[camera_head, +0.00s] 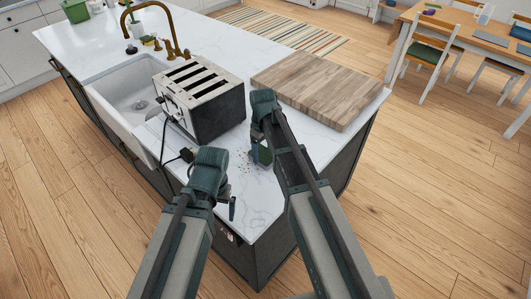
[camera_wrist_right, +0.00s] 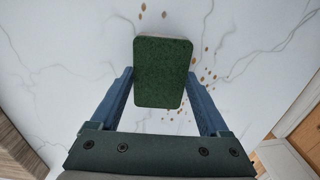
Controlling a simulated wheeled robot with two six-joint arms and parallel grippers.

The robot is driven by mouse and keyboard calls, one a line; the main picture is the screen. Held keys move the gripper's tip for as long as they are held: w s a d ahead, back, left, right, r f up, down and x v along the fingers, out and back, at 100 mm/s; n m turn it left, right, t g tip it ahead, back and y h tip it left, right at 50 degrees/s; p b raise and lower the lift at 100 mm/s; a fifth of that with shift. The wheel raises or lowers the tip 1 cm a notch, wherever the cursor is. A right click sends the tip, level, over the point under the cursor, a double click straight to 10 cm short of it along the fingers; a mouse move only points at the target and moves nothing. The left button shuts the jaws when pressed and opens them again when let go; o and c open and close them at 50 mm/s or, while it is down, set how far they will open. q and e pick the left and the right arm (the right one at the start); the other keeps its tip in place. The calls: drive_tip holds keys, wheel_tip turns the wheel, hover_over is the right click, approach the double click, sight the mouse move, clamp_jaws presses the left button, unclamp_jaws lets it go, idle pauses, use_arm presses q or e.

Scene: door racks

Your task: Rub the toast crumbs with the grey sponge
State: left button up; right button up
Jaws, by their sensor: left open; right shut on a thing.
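The sponge (camera_wrist_right: 163,74) is between the fingers of my right gripper (camera_wrist_right: 158,84). Its visible face is dark green, with a pale edge at the far side; I see no grey on it. My left gripper (camera_head: 232,206) is open and empty near the counter's front edge.
A toaster (camera_head: 203,96) with a black cord stands left of my right gripper. A wooden board (camera_head: 322,84) lies right of it, close. A sink (camera_head: 128,92) with a brass faucet (camera_head: 167,30) is further left. The white countertop (camera_head: 265,195) is clear near its front corner.

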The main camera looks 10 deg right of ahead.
drive_tip(key=shift+w+a, duration=0.95)
drive_tip(key=shift+w, duration=0.25)
drive_tip(key=shift+w+a, duration=1.15)
drive_tip(key=shift+w, duration=0.3)
drive_tip(key=shift+w, duration=0.1)
drive_tip(key=shift+w+a, duration=1.15)
drive_tip(key=shift+w, duration=0.25)
